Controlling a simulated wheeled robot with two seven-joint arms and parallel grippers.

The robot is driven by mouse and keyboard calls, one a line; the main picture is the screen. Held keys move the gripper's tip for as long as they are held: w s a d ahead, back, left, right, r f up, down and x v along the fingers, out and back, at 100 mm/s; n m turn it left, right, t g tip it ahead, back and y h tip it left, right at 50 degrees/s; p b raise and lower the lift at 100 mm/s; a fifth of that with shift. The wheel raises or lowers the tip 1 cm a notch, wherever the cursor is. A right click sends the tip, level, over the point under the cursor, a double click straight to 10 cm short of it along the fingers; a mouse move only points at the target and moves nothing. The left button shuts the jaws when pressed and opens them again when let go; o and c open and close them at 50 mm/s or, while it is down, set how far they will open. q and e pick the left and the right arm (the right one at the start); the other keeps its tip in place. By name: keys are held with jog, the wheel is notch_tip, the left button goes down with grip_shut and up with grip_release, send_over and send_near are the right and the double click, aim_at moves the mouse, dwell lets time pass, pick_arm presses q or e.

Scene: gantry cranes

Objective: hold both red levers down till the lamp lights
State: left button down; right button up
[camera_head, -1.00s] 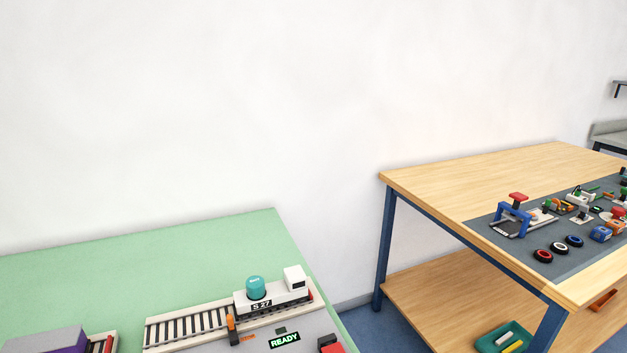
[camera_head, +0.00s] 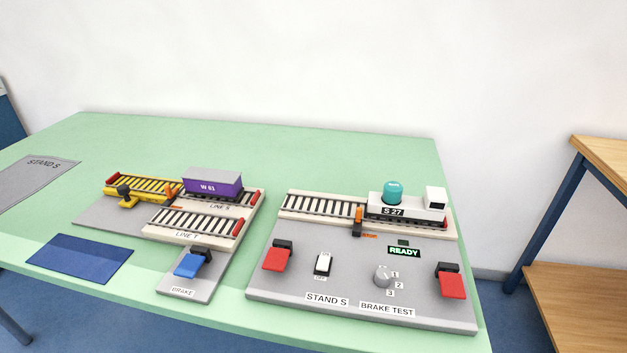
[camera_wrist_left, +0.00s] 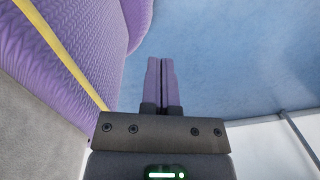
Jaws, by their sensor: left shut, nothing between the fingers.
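The left red lever (camera_head: 276,259) and the right red lever (camera_head: 452,285) sit at either side of the grey Stand S brake test board (camera_head: 345,280). Both look tilted up at the back, with no gripper on them. A small green display reading READY (camera_head: 404,252) is lit above the knob. A small dark rectangle (camera_head: 403,242) sits just above it; I cannot tell if it is the lamp. My left gripper (camera_wrist_left: 160,62) shows only in the left wrist view, shut and empty over blue floor. My right gripper is not in view.
A white switch (camera_head: 323,264) and a grey knob (camera_head: 383,275) lie between the levers. Behind them, wagon S 27 (camera_head: 407,207) stands on a track. Left are a blue lever (camera_head: 188,264), purple wagon W 61 (camera_head: 212,183) and a blue mat (camera_head: 80,258). The green table's back is clear.

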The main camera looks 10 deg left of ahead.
pick_arm(q)
jog(key=w+d+r+n+t, duration=0.1)
jog(key=w+r+t, duration=0.25)
jog(key=w, duration=0.55)
jog(key=w+d+r+t+h, duration=0.1)
jog(key=w+d+r+t, duration=0.1)
jog(key=w+r, duration=0.5)
jog(key=w+d+r+n+t, duration=0.1)
jog(key=w+r+t, duration=0.1)
jog(key=w, duration=1)
jog(key=w+r+t, duration=0.2)
jog(key=w+r, duration=0.1)
jog(key=r, duration=0.6)
jog(key=w+r+t, duration=0.3)
jog(key=r, duration=0.6)
jog(key=w+r+t, duration=0.3)
jog(key=r, duration=0.7)
jog(key=shift+w+n, duration=0.25)
jog(key=shift+n, duration=0.15)
send_over(268, 286)
notch_tip(268, 286, down, 3)
jog(key=shift+w+r, duration=0.1)
jog(key=shift+w, duration=0.05)
notch_tip(268, 286, down, 3)
jog(key=shift+r, duration=0.15)
jog(key=shift+f, duration=0.5)
